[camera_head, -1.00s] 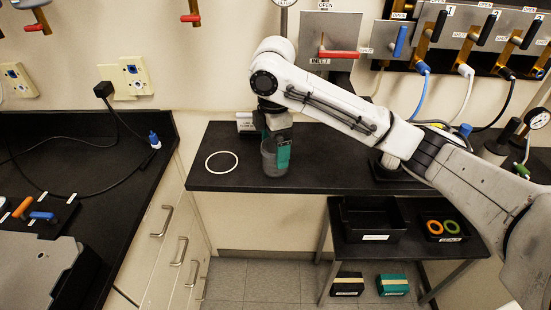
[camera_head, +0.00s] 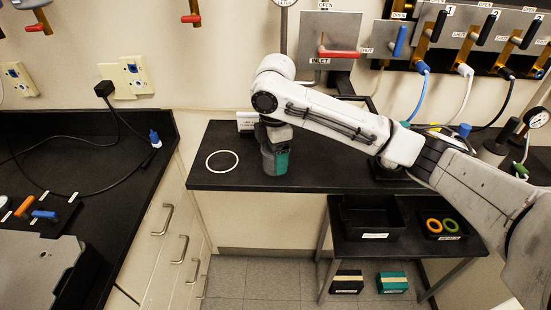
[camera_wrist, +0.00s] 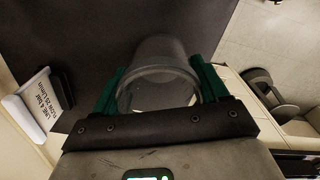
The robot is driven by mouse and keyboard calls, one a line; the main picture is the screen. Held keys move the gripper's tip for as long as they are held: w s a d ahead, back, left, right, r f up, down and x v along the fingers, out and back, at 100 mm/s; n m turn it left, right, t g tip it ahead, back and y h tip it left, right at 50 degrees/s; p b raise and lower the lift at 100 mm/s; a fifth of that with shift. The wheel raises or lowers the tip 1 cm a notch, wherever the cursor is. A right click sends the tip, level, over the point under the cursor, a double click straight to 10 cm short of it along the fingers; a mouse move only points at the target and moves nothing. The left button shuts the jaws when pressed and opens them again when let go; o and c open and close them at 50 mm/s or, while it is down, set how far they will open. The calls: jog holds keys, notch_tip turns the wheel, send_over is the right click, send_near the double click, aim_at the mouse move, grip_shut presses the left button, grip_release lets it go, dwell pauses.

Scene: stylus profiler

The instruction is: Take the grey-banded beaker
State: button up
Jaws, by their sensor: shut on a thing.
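The grey-banded beaker (camera_wrist: 165,62) shows in the wrist view as a translucent grey cup between the two green fingers of my gripper (camera_wrist: 158,92). The fingers press on it from both sides. In the head view the beaker (camera_head: 268,158) is mostly hidden behind my gripper (camera_head: 277,162), low over the dark table near its front edge. I cannot tell whether its base touches the tabletop. Its band is not clear in either view.
A white ring (camera_head: 222,161) lies on the table (camera_head: 315,170) left of my gripper. A small white labelled block (camera_head: 246,121) stands behind it. Black trays (camera_head: 372,222) sit on a lower shelf. A black counter (camera_head: 95,190) stands at the left.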

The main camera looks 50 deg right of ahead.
jog(key=shift+c, duration=1)
notch_tip(320, 180, up, 10)
jog(key=o, duration=0.5)
jog(key=c, duration=0.9)
jog(key=shift+s, duration=0.1)
jog(key=shift+c, duration=0.2)
